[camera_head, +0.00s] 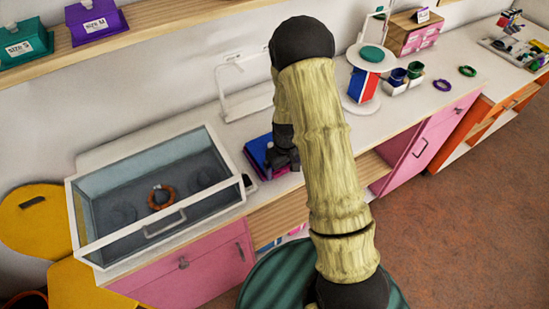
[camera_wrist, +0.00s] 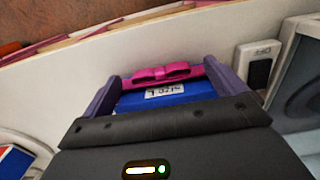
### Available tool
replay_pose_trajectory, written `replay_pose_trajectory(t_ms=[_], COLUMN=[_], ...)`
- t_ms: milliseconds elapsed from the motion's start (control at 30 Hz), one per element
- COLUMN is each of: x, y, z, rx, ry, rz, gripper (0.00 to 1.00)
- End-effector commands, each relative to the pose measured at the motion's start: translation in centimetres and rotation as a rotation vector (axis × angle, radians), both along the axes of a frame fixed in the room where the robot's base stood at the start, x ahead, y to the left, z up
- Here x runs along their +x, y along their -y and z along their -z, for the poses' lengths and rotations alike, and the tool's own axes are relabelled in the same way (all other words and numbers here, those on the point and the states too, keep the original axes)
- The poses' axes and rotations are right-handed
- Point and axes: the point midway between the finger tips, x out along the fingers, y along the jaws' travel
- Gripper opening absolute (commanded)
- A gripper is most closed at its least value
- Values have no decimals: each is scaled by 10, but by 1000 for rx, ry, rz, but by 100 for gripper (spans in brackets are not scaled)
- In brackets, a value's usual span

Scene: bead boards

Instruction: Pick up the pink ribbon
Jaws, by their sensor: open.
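The pink ribbon (camera_wrist: 188,70), tied in a bow, lies along the far edge of a blue box or booklet (camera_wrist: 190,92) with a white number label (camera_wrist: 165,91). In the wrist view it spans between the two purple fingers of my open gripper (camera_wrist: 163,76), near their tips. I cannot tell whether the fingers touch it. In the head view my dark gripper (camera_head: 285,158) is over the right side of the blue item (camera_head: 257,150) on the white counter. My arm and gripper hide part of that item there, and the bow cannot be made out.
A glass display case (camera_head: 150,225) with an orange ring (camera_head: 161,198) stands left on the counter. A small black device (camera_wrist: 259,73) on a white plate is right of the fingers in the wrist view. A round white stand (camera_head: 361,107) and small cups stand to the right.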

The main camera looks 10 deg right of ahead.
Motion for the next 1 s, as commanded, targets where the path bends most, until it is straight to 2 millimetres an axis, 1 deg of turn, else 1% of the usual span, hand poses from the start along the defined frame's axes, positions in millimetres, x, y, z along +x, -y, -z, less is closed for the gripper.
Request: replay_pose_trajectory(t_ms=[133,633,667,700,867,900,1000], x=[0,0,0,0,0,0,0], y=[0,0,0,0,0,0,0], z=[8,8,8,8,8,8,8], rx=[0,0,0,0,0,0,0], ry=[1,1,1,1,1,1,0], rz=[1,1,1,1,0,0,0], gripper=[96,96,92,85,53,49,49])
